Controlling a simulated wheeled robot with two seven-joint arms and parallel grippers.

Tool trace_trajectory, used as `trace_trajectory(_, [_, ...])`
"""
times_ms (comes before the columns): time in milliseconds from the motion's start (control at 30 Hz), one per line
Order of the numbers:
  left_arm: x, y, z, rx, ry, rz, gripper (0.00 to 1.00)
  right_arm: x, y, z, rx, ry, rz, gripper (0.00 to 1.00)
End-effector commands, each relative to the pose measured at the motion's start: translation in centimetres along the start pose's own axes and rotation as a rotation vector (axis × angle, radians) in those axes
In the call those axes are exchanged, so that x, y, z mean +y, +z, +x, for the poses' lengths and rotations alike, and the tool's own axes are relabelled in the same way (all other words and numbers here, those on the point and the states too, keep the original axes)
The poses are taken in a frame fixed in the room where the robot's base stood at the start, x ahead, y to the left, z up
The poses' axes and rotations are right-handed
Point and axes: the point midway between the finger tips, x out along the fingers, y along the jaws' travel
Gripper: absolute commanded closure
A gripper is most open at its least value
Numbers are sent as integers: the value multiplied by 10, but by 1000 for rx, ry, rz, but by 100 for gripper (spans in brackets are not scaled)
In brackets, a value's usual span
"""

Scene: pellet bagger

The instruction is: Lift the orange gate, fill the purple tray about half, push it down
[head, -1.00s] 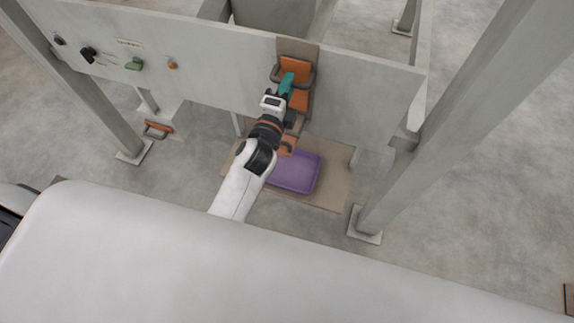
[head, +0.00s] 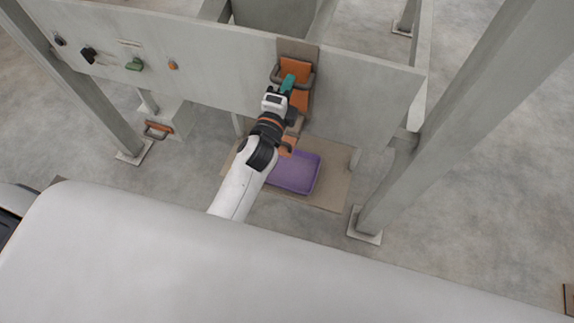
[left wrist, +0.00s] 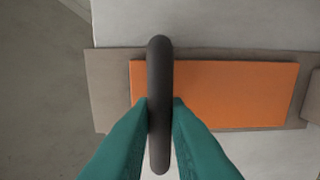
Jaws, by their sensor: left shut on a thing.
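The orange gate (head: 299,101) sits in a brown vertical guide on the front of the grey panel. It also shows in the left wrist view (left wrist: 230,92), with a dark bar handle (left wrist: 160,70) across it. My left gripper (head: 288,84) has teal fingers, shut on this handle; they close on it in the left wrist view (left wrist: 161,105). The purple tray (head: 300,174) lies on a board below the gate, partly hidden by my left arm. I see no pellets in its visible part. My right gripper is not in view.
The grey panel (head: 215,72) carries a green knob (head: 134,64), black switch and small orange button at left. A box with an orange handle (head: 158,130) is below them. Grey posts (head: 395,175) stand on both sides.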

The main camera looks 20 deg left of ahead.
Motion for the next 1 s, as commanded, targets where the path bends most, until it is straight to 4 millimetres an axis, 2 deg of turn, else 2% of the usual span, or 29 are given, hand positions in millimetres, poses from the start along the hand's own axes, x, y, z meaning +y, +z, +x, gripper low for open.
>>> trace_trajectory(200, [18, 0, 0, 0, 6, 1, 100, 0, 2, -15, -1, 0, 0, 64])
trace_trajectory(767, [53, 0, 1, -1, 9, 0, 100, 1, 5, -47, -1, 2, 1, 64])
trace_trajectory(1000, [48, 0, 0, -1, 8, 0, 100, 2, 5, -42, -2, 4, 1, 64])
